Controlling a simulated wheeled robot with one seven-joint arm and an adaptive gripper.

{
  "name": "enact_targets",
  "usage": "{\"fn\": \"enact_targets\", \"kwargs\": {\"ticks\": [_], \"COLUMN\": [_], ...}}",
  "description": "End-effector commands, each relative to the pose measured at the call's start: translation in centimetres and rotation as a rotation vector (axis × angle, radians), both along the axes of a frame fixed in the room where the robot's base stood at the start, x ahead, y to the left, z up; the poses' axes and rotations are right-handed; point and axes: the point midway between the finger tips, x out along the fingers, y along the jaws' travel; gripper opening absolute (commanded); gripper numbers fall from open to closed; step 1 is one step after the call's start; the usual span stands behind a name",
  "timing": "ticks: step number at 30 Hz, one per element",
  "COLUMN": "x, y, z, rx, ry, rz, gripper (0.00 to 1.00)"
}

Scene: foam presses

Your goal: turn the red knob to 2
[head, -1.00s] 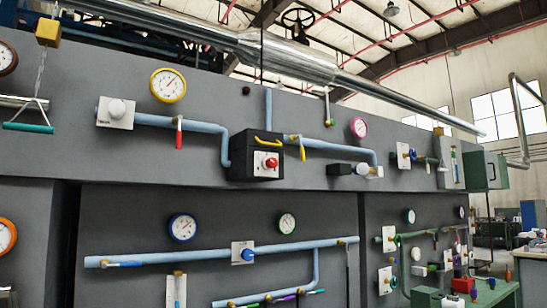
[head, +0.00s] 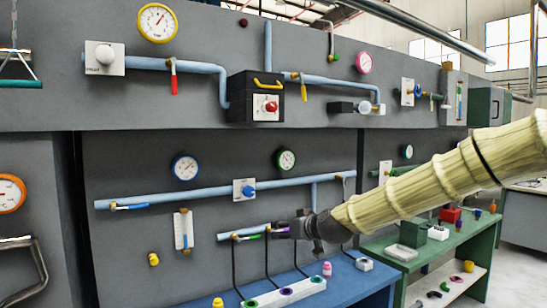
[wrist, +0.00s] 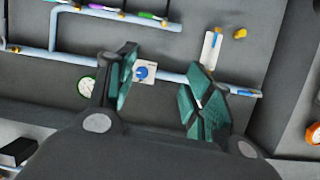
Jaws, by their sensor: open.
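The red knob (head: 271,106) sits on a white plate on the front of a black box with a yellow handle, on the upper grey panel in the head view. Its pointer setting is too small to read. My gripper (head: 283,230) is low in front of the lower panel, below the knob and well apart from it. In the wrist view my gripper (wrist: 163,85) has its green-padded fingers spread with nothing between them. The red knob is not visible there.
A blue knob (head: 245,189) on a white plate and a blue pipe lie on the lower panel near my gripper. A black box (head: 255,88) juts from the upper panel. Below are a blue bench (head: 345,285) and a green table (head: 440,245) with small items.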

Motion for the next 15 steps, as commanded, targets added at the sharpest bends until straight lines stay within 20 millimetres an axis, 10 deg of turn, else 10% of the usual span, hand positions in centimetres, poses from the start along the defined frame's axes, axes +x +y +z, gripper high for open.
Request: {"fn": "enact_targets", "kwargs": {"ticks": [3, 9, 15], "x": [0.5, -0.7, -2.3], "y": [-0.2, -0.9, -1.5], "z": [11.5, 26.7, 34.5], "rx": [0.019, 0.033, 0.04], "ry": [-0.119, -0.285, -0.374], "rz": [0.019, 0.047, 0.061], "gripper": [0.51, 0.51, 0.51]}}
